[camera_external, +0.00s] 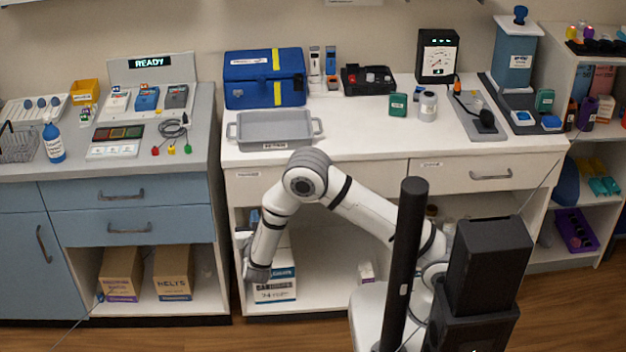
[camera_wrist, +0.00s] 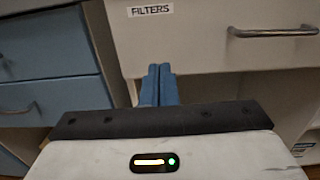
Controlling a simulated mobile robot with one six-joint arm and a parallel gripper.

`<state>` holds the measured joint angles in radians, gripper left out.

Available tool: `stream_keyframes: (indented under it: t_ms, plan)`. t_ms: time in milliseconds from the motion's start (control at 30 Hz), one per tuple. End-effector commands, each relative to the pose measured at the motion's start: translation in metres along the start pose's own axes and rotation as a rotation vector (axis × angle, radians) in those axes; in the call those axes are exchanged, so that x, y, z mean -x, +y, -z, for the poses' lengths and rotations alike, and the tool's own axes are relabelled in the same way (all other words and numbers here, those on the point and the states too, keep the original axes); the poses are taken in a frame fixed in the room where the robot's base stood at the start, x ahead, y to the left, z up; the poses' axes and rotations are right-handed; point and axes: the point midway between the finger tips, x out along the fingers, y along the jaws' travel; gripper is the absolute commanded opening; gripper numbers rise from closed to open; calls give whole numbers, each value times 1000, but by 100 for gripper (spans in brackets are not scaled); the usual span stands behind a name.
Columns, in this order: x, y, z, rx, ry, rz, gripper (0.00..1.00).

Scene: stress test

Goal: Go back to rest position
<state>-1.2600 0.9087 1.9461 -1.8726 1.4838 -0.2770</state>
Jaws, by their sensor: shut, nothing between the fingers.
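My gripper (camera_wrist: 159,84) shows in the wrist view as two blue fingers pressed together with nothing between them. In the external view my white arm is bent over at the elbow. Its end, with my gripper (camera_external: 257,272), hangs low at the left side of the open lower shelf of the white counter. In the wrist view the fingers point toward the cabinet front, below the drawer labelled "FILTERS" (camera_wrist: 205,45).
A white box (camera_external: 275,285) stands on the shelf close to my gripper. The grey tray (camera_external: 250,130) and blue case (camera_external: 264,78) are on the counter above. Blue drawers (camera_external: 130,208) are at left. Wooden floor (camera_external: 250,335) lies in front.

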Motion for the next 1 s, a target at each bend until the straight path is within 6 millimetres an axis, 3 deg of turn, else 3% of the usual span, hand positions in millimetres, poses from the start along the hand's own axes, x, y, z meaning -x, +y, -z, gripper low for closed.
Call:
stream_keyframes:
  t_ms: [233,467,567,667,800,900,1000]
  plan:
    - [24,0,0,1,1,-1,0]
    - [26,0,0,1,1,0,0]
    - [14,-15,-13,-25,15,57,0]
    - [-11,-54,-39,-89,51,192,0]
    - [-45,-143,-85,-247,126,486,0]
    - [-54,-213,-115,-396,177,716,0]
    - [-49,-277,-140,-563,218,934,0]
